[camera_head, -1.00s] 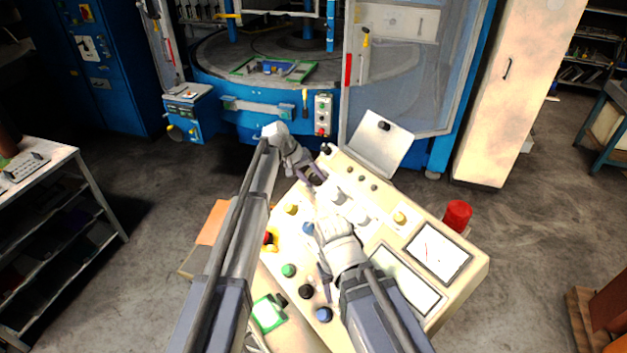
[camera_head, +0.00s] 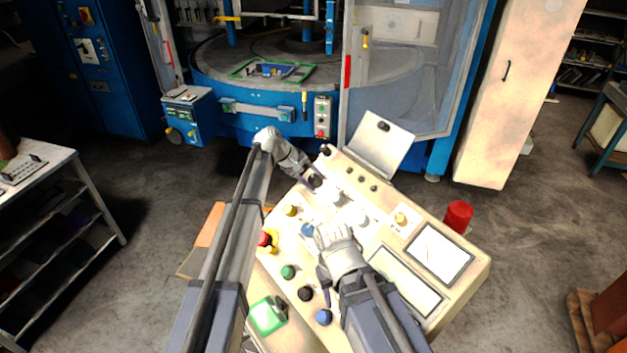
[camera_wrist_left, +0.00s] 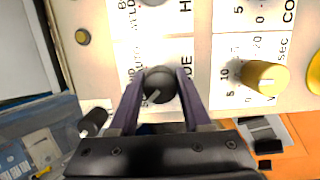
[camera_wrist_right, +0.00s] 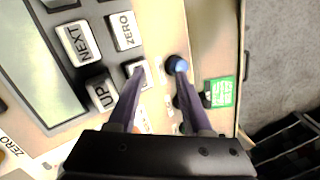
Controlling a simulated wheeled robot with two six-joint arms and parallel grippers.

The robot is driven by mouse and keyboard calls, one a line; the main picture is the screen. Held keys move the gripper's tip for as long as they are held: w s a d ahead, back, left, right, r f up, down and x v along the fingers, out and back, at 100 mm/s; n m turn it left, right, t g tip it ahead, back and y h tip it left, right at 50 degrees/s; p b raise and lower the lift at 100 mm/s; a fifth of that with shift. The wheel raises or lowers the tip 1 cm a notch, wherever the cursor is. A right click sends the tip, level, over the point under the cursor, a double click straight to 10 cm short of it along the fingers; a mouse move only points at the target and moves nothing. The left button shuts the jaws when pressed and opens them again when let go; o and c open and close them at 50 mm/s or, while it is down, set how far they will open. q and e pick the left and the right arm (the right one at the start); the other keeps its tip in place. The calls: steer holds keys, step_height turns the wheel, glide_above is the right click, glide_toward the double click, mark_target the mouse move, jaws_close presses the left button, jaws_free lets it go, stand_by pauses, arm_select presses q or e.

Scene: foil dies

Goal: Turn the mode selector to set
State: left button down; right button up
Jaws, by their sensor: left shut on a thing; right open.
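The mode selector (camera_wrist_left: 160,86) is a round black knob with a pale pointer line, on the cream control panel (camera_head: 345,283). In the left wrist view its pointer slants to the lower left, and the letters "DE" show beside it; the rest of the label is hidden. My left gripper (camera_head: 314,182) is at the panel's upper left part, and its two fingers (camera_wrist_left: 160,78) are closed on opposite sides of the knob. My right gripper (camera_wrist_right: 159,68) is open and empty over the panel's lower part, near a blue button (camera_wrist_right: 177,64).
A yellow knob (camera_wrist_left: 265,77) is right of the selector in the left wrist view. A black knob (camera_wrist_left: 93,121) is at its left. A raised flap (camera_head: 380,143) stands at the panel's back edge. A red cylinder (camera_head: 458,215) is right of it.

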stand_by(0.3)
arm_select(q)
steer(key=shift+c, duration=1.8)
jaws_free()
steer(key=p+v, duration=0.6)
steer(key=v, duration=0.1)
steer(key=shift+a+r, duration=0.25)
steer(key=shift+r, duration=0.05)
steer(key=shift+s+a, duration=0.1)
